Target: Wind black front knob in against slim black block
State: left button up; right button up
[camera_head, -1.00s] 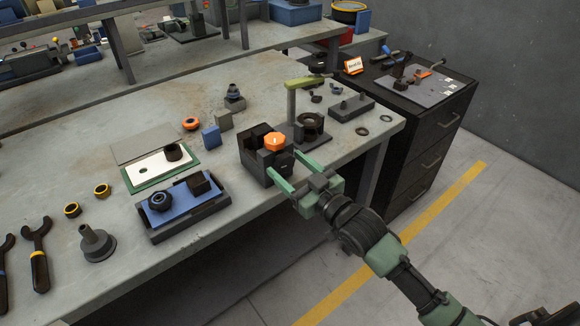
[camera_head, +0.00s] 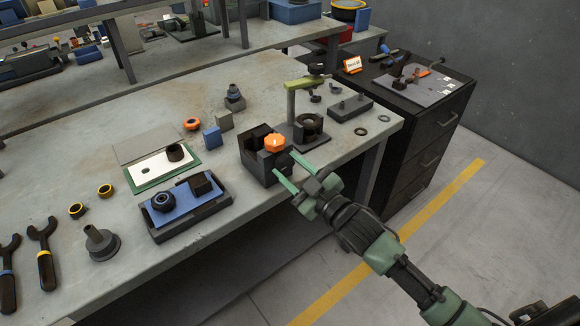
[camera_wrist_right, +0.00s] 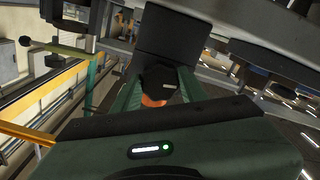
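A dark block-shaped fixture (camera_head: 253,160) stands at the front edge of the bench, with an orange faceted knob (camera_head: 275,143) on top. My right gripper (camera_head: 284,162) reaches the fixture's front from the right, its two green fingers apart. In the right wrist view the black front knob (camera_wrist_right: 158,77), with a small white mark, fills the space between my right fingers, which appear to press its sides. In the head view the fingers and fixture largely hide this knob. I cannot single out the slim black block inside the fixture. My left gripper is not in view.
A blue-topped tray (camera_head: 160,236) with a black cube and a round knob lies left of the fixture. A press-like stand with a green lever (camera_head: 304,83) stands close behind right. Blue (camera_head: 212,139) and grey blocks stand behind. Floor space is free in front.

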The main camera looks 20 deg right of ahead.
jog(key=o, duration=0.4)
jog(key=b+v, duration=0.1)
jog(key=v, duration=0.6)
jog(key=shift+s, duration=0.3)
jog(key=shift+d, duration=0.1)
